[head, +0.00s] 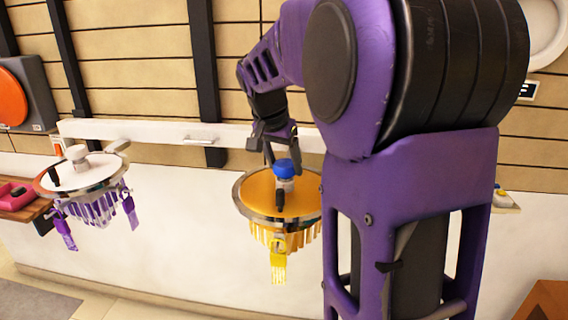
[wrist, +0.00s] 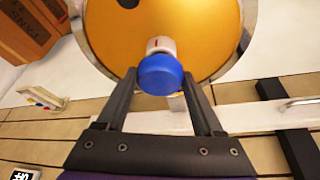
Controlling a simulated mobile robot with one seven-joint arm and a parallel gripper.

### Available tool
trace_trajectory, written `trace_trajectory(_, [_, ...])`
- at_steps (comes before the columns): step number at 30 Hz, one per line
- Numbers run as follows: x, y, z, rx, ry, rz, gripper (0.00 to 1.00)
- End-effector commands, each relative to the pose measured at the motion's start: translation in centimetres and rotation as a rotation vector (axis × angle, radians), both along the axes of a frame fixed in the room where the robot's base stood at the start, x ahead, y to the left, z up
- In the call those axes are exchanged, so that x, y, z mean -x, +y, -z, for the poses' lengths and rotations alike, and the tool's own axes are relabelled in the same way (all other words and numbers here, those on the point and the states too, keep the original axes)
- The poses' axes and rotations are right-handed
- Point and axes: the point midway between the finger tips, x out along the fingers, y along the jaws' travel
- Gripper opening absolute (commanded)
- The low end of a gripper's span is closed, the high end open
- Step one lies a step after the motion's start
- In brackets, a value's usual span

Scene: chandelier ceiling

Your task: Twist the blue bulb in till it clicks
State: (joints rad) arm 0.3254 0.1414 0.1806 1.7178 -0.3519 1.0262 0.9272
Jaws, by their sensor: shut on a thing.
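The blue bulb (head: 285,168) stands upright on a white base at the middle of the orange disc (head: 258,192) of the right chandelier. In the wrist view the blue bulb (wrist: 160,74) sits between the fingers of my gripper (wrist: 158,82), and its white base with a small red mark shows beyond it against the orange disc (wrist: 208,40). My gripper (head: 283,165) reaches down to the bulb from above and behind in the head view. The fingers are shut on the bulb. The bulb's thread is hidden.
A second chandelier (head: 90,172) with a white disc, a white knob and purple hangings is at the left. Yellow tags (head: 278,262) hang below the orange disc. A white rail (head: 160,131) runs behind both. My arm hides much of the right side.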

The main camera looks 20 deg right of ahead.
Motion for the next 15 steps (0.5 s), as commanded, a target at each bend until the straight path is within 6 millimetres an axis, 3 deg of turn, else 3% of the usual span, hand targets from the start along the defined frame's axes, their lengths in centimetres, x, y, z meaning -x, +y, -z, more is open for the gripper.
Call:
trace_trajectory(9, [-0.01,-0.01,0.00,0.000,0.000,-0.001,0.14])
trace_trajectory(10, [-0.01,0.00,-0.01,0.000,0.000,-0.001,0.72])
trace_trajectory(15, [0.00,0.00,0.00,0.000,0.000,-0.001,1.00])
